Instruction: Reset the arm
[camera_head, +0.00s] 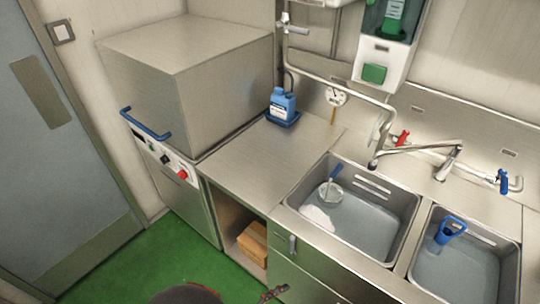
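My gripper cannot be made out in the head view. A dark rounded shape with a red edge shows at the bottom edge, left of centre, and looks like part of my own body. A small dark and reddish piece shows at the bottom edge in front of the drawers; I cannot tell what it is. No object is seen held.
A steel counter (258,160) holds a blue bottle (283,104) on a blue tray. Two sink basins (372,218) lie right, with a jug (331,192) and a blue-handled tool (450,230). A steel machine (180,75) stands left. Green floor (120,265) is clear.

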